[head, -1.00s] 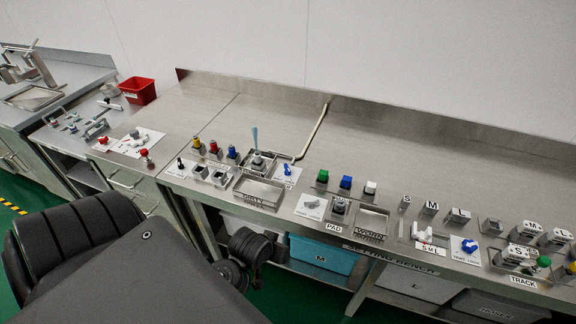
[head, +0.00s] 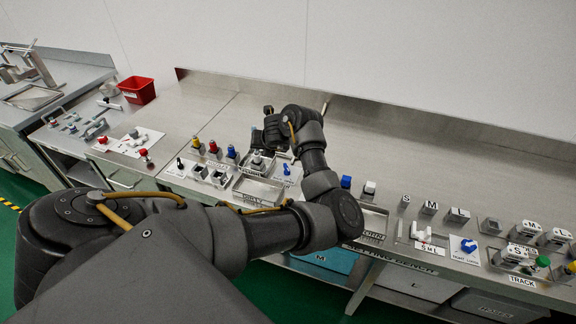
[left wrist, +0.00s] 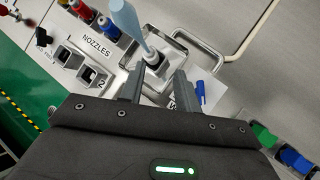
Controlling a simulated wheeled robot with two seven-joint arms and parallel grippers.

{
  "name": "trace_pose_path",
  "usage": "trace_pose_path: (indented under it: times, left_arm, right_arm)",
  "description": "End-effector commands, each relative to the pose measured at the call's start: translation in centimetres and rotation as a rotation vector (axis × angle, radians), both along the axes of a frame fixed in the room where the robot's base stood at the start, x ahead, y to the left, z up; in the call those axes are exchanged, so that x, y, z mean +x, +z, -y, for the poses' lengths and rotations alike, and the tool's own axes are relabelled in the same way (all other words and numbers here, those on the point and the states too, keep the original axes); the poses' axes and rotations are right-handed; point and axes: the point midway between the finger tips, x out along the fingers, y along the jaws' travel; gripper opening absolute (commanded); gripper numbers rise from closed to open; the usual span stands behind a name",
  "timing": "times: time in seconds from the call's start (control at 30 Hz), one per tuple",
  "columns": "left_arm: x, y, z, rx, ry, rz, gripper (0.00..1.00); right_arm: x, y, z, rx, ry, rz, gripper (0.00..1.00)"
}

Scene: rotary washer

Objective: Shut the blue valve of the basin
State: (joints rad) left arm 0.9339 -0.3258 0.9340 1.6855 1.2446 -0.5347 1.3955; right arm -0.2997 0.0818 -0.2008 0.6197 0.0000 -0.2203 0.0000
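The blue valve (head: 287,169) is a small blue handle on a white plate beside the small metal basin. In the left wrist view the valve (left wrist: 201,92) lies just right of the right-hand finger, apart from it, with the handle pointing roughly up the picture. My left gripper (left wrist: 157,90) is open, with nothing seen between its fingers. It hangs over the front edge of the basin (left wrist: 212,52). A grey fixture with a light-blue tapered piece (left wrist: 125,18) stands in the basin. In the head view my arm hides part of this area. My right gripper is not in view.
Colored nozzles (left wrist: 103,25) and the NOZZLES sockets stand left of the basin. A pale pipe (left wrist: 262,28) runs behind it. Green (left wrist: 263,135) and blue (left wrist: 296,160) blocks stand to the right. The bench behind is clear.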

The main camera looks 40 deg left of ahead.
Motion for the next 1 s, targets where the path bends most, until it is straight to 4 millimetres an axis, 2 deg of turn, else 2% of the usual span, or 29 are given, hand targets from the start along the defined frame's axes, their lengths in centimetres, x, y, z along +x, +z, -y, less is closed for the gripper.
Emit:
trace_pose_path:
  times: [0.03,0.13,0.23,0.33,0.57,0.67,1.0]
  left_arm:
    - [1.0,0.3,2.0,-0.09,0.07,0.029,0.33]
    - [1.9,0.7,5.4,-0.227,0.191,0.049,0.33]
    - [2.4,1.1,7.7,-0.307,0.259,0.051,0.33]
    - [2.6,1.3,8.7,-0.342,0.291,0.05,0.33]
    - [2.7,0.7,8.7,-0.348,0.297,0.048,0.33]
    - [2.9,-0.5,8.2,-0.346,0.296,0.045,0.33]
    - [4.1,-6.5,6.1,-0.344,0.294,0.044,0.33]
  right_arm:
    - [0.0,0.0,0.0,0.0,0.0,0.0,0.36]
    - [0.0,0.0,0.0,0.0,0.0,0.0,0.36]
    - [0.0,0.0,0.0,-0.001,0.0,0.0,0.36]
    - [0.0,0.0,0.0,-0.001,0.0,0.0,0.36]
    - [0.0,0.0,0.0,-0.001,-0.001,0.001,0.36]
    - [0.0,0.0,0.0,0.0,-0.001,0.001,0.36]
    - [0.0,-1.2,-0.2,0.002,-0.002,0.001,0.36]
